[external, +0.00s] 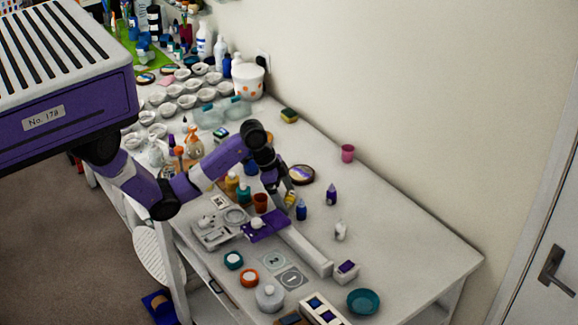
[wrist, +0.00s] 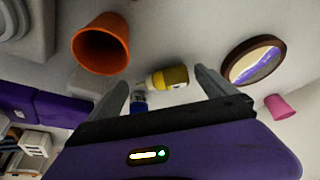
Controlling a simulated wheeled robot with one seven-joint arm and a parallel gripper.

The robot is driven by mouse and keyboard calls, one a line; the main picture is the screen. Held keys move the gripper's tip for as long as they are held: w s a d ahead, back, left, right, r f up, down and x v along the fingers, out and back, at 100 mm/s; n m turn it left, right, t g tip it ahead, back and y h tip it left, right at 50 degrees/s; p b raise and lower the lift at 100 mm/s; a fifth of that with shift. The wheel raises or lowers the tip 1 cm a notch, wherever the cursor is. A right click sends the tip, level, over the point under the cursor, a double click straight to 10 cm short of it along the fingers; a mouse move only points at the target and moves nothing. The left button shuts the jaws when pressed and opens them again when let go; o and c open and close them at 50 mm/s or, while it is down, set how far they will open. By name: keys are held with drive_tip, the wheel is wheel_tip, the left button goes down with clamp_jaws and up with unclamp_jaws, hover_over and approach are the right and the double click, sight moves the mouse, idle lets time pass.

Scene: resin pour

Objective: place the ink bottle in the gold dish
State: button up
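My gripper (external: 287,198) is low over the table with its fingers spread apart; in the wrist view (wrist: 162,82) it is open. A small bottle with a yellow body and a pale end (wrist: 170,78) shows between the fingertips, and I cannot tell whether either finger touches it. A blue bottle (wrist: 138,101) is close by the left finger; a blue bottle also stands beside the gripper in the external view (external: 301,210). Which bottle is the ink bottle is unclear. I cannot make out a clearly gold dish; a round dark-rimmed piece with cream and purple inside (wrist: 250,62) lies nearby.
An orange cup (wrist: 101,45) and a pink cup (external: 347,153) stand near. A purple bottle (external: 331,195) and a white bottle (external: 340,231) stand to the right. A teal dish (external: 363,301) is at the front. The right side of the table is mostly free.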

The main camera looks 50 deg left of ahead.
drive_tip(key=shift+p+v, duration=0.6)
drive_tip(key=shift+v, duration=0.15)
drive_tip(key=p+v, duration=0.8)
drive_tip(key=v, duration=0.2)
drive_tip(key=shift+r+p, duration=0.25)
drive_tip(key=shift+p, duration=0.15)
drive_tip(key=shift+s+a+r, duration=0.1)
drive_tip(key=shift+r, duration=0.05)
drive_tip(key=c, duration=0.9)
